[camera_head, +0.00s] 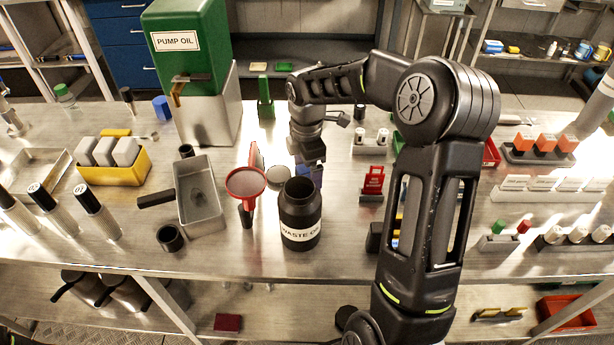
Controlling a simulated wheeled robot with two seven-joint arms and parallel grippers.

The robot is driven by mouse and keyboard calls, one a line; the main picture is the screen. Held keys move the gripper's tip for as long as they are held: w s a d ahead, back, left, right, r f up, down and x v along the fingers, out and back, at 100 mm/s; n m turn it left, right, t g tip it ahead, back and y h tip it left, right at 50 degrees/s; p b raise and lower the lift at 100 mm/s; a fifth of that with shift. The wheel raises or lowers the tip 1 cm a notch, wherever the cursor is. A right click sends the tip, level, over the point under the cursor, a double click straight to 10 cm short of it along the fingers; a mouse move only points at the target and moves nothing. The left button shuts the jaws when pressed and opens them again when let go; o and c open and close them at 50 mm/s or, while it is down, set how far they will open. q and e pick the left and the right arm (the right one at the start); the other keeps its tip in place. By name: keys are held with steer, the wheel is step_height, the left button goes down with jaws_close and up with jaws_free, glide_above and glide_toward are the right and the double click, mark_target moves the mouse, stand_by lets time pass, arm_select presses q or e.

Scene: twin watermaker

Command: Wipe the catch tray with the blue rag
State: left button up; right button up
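A grey metal tray (217,222) stands left of centre on the bench, with a dark stain on its floor; it looks like the catch tray. My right arm reaches in from the lower right and bends over to the back middle. Its gripper (313,160) points down, right of the tray and behind the black waste oil bottle. Something blue (316,177), perhaps the blue rag, shows just under the gripper, partly hidden. I cannot tell whether the fingers are closed on it. My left gripper is not in view.
A red funnel (246,183) and the open waste oil bottle (300,222) stand between tray and gripper. The pump oil tank (190,60) stands behind the tray. A yellow bin (125,172) and another metal tray (34,172) are left. Small racks crowd the right side.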

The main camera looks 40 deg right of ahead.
mark_target(307, 173)
steer(key=shift+c, duration=0.5)
steer(key=c, duration=1.5)
step_height(307, 173, up, 10)
steer(key=b, duration=0.1)
